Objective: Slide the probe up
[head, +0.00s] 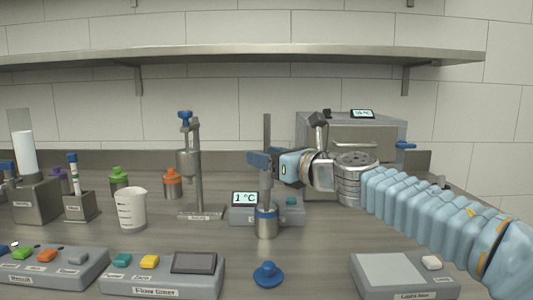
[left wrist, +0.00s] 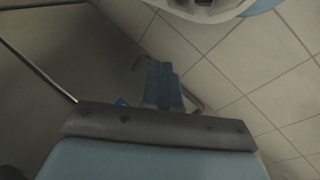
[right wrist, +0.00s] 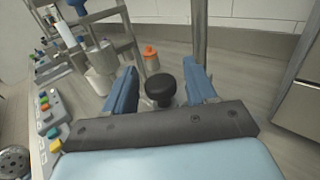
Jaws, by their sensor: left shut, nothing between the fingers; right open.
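The temperature station (head: 265,215) shows 1 °C on its display, and its thin upright post (head: 267,130) rises behind my right gripper. My right gripper (head: 260,160) is open above the cup. In the right wrist view, a round black knob (right wrist: 160,88) sits between the open fingers, with visible gaps on both sides. My left gripper (left wrist: 163,85) is shut and empty, pointing at the tiled floor.
A clamp stand (head: 190,165), orange bottle (head: 172,183) and white beaker (head: 131,210) are left of the station. A flow timer (head: 165,276), blue lid (head: 267,274) and light box (head: 405,274) lie in front. A steel oven-like box (head: 350,130) stands behind my right arm.

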